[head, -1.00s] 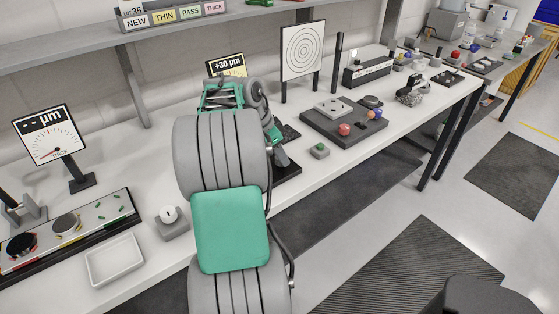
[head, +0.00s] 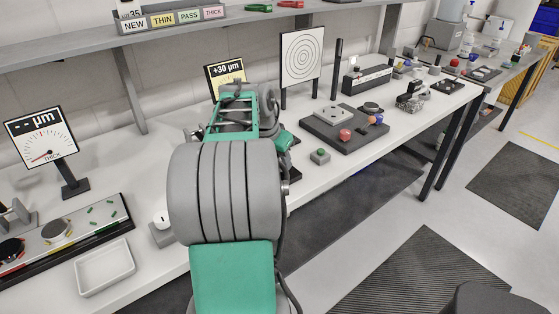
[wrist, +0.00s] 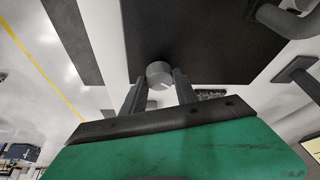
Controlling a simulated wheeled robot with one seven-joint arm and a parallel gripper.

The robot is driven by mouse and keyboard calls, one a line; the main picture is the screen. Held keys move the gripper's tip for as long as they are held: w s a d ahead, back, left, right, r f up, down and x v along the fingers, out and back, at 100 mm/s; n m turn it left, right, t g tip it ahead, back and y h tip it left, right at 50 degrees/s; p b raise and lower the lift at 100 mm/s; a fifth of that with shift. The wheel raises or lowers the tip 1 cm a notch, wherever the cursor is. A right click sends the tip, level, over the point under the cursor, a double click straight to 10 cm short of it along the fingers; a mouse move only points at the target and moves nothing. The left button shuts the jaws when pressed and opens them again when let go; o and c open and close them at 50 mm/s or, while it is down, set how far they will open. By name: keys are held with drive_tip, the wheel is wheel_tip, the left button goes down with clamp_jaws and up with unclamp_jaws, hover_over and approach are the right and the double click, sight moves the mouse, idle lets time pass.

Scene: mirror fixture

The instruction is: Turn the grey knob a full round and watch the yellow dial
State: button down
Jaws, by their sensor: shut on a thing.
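In the wrist view my gripper (wrist: 158,80) has a finger on each side of a small round grey knob (wrist: 159,72) and is shut on it. The knob has a pale mark on its near face and stands against a dark plate. In the head view my arm hides the knob and the gripper's fingertips. The yellow dial (head: 228,75) stands behind my arm under a black "+30 µm" sign. Its lower part is hidden and its needle cannot be read. A yellow edge shows at the lower right of the wrist view.
A white gauge marked THICK (head: 42,143) stands at the left, above a shallow white tray (head: 105,268). A bullseye target (head: 301,56) and a dark board (head: 362,135) with coloured knobs stand to the right. A shelf (head: 70,50) runs above the bench.

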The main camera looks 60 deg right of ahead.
drive_tip(key=c, duration=0.9)
unclamp_jaws()
drive_tip(key=shift+c, duration=0.2)
drive_tip(key=v, duration=0.8)
